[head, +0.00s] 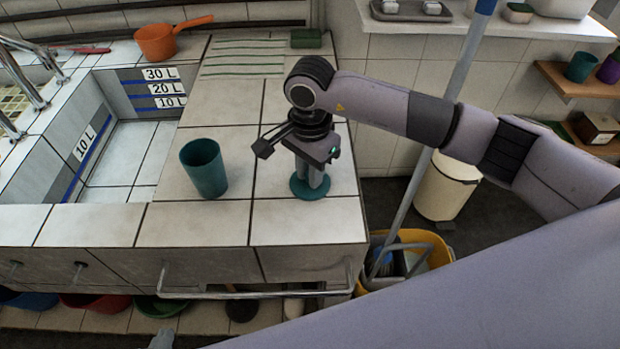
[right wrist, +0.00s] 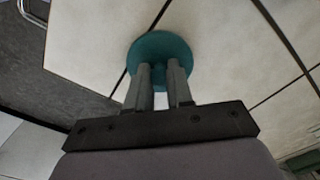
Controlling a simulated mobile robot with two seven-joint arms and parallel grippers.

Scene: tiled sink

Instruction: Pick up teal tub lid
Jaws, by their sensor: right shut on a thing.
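The teal tub lid (head: 299,188) is a flat round disc at the right part of the tiled counter, seen in the head view. It also shows in the right wrist view (right wrist: 160,45). My right gripper (head: 312,187) points straight down over it, with its fingers close together and shut on the lid at its middle. The fingers hide part of the lid. I cannot tell whether the lid rests on the tiles or is just above them. A teal tub (head: 205,168), open at the top, stands upright to the left of the lid.
The tiled sink basin (head: 120,150) with litre marks lies to the left. An orange pot (head: 157,43) stands behind it. A green block (head: 306,38) is at the counter's back. A yellow mop bucket (head: 430,243) with a pole stands off the counter's right edge.

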